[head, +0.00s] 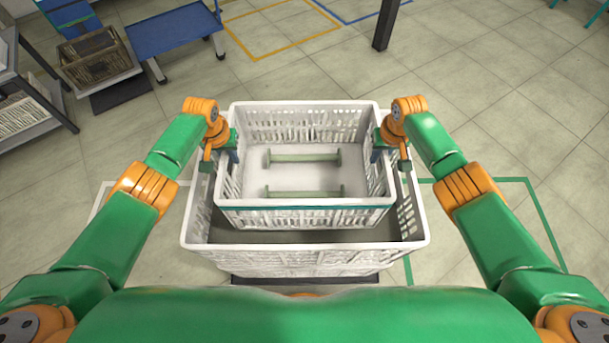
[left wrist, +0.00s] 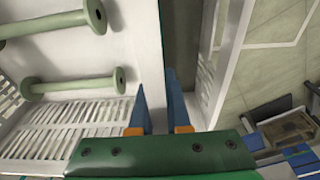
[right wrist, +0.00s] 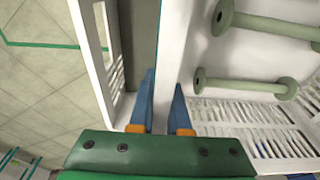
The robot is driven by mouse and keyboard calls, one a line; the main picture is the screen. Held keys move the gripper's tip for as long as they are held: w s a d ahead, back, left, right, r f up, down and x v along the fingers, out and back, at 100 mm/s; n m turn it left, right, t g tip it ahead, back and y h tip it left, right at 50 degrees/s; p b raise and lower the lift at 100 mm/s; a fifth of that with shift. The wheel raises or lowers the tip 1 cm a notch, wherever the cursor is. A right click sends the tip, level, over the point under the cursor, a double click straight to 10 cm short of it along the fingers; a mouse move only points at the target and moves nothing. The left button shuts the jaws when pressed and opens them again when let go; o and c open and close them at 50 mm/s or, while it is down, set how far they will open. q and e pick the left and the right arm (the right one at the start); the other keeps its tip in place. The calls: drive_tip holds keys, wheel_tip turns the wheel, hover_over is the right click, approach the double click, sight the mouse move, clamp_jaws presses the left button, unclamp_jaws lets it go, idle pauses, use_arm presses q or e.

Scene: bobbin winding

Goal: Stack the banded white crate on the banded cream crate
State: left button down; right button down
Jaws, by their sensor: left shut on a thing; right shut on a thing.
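A white slotted crate (head: 305,219) with a teal band along its near rim holds two pale green bobbins (head: 305,157). My left gripper (head: 233,157) is shut on its left wall, with one blue finger on each side in the left wrist view (left wrist: 157,105). My right gripper (head: 377,156) is shut on its right wall, likewise in the right wrist view (right wrist: 164,105). The crate looks level, within or over the mouth of a larger whitish crate (head: 305,262). I cannot tell whether it rests there. No band shows on the larger crate, and no crate looks plainly cream.
The larger crate's side walls stand close outside both grippers. A dark base (head: 305,281) shows below its near side. At the far left are a brown crate (head: 97,66), a blue cart (head: 172,32) and a grey rack (head: 30,75). A dark post (head: 385,25) stands behind. The right floor is clear.

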use_arm(q)
drive_tip(key=shift+w+f, duration=0.1)
use_arm(e)
drive_tip(key=shift+w, duration=0.1)
idle(0.6)
